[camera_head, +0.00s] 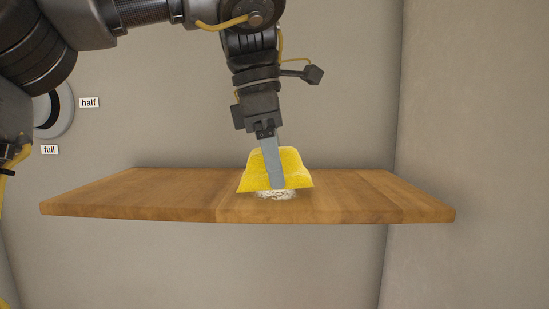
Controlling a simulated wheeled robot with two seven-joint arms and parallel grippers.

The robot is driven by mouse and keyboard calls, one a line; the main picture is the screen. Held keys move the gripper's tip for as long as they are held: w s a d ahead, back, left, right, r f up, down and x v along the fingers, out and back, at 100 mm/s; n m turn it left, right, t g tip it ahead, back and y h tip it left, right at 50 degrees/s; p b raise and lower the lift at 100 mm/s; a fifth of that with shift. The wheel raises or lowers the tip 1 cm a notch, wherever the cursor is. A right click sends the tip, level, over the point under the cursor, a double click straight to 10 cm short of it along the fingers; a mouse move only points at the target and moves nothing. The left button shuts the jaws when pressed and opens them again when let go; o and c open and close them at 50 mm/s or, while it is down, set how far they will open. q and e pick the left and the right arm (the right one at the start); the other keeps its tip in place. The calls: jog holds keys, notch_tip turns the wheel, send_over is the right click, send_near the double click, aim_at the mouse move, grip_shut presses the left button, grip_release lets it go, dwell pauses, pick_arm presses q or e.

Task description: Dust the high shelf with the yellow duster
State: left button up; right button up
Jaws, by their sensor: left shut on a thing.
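The high shelf (150,197) is a wooden board that spans the middle of the head view. My left gripper (276,184) points down over the middle of the shelf and is shut on the yellow duster (296,170). The duster is at the shelf top, near its front edge. A pale, speckled patch (277,195), which looks like dust, shows just below the duster's front. The duster hides part of the shelf behind it, and I cannot tell how far the patch runs under it. My right gripper is not in view.
A grey wall (330,80) stands behind the shelf, and a side wall (470,120) rises at the right. A round dial (68,110) with "half" (89,103) and "full" (49,150) labels is on the wall at left. The shelf is bare on both sides of the duster.

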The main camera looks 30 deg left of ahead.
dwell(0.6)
pick_arm(q)
jog(key=shift+f, duration=0.45)
jog(key=shift+f, duration=0.1)
dwell(1.3)
